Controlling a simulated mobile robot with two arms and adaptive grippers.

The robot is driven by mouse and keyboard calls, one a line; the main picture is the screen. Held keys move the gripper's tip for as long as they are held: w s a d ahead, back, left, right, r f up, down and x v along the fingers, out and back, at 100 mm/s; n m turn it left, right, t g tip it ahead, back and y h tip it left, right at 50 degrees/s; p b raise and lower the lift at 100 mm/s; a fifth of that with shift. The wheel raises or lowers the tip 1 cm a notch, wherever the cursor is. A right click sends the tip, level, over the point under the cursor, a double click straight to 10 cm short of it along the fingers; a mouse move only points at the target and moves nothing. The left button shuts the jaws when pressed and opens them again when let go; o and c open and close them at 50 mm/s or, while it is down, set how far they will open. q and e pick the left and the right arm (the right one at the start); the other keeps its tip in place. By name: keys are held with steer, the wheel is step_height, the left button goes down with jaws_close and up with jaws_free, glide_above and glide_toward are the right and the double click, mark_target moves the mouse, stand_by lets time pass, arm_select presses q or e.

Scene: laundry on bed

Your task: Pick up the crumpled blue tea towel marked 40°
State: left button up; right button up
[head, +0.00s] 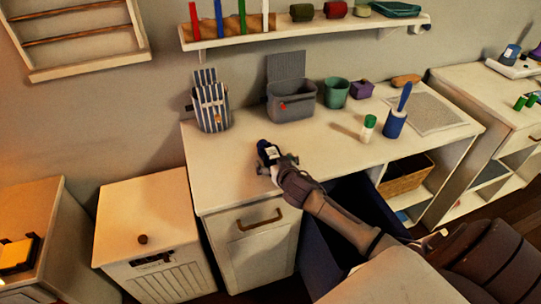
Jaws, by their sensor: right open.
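A small dark blue bundle with a white tag (266,148) lies on the white countertop (225,165), near its front left part. It looks like the crumpled tea towel; the tag's writing is too small to read. My right gripper (276,162) is open, right at the near side of the bundle, with its fingers spread beside it. Whether the fingers touch the cloth cannot be told, and the gripper hides part of its near side. My left gripper is not in view.
Behind stand a striped bag (210,108), a grey lidded bin (290,103) and a green cup (336,92). To the right are a green-capped white bottle (368,128) and a blue holder with a brush (395,122). A shelf (310,33) hangs above. The counter left of the bundle is clear.

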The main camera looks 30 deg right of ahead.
steer(key=shift+w+d+f, duration=0.1)
steer(key=shift+w+f, duration=0.1)
steer(key=shift+w, duration=0.25)
steer(key=shift+s, duration=0.1)
steer(key=c, duration=1.2)
steer(key=shift+r, duration=0.1)
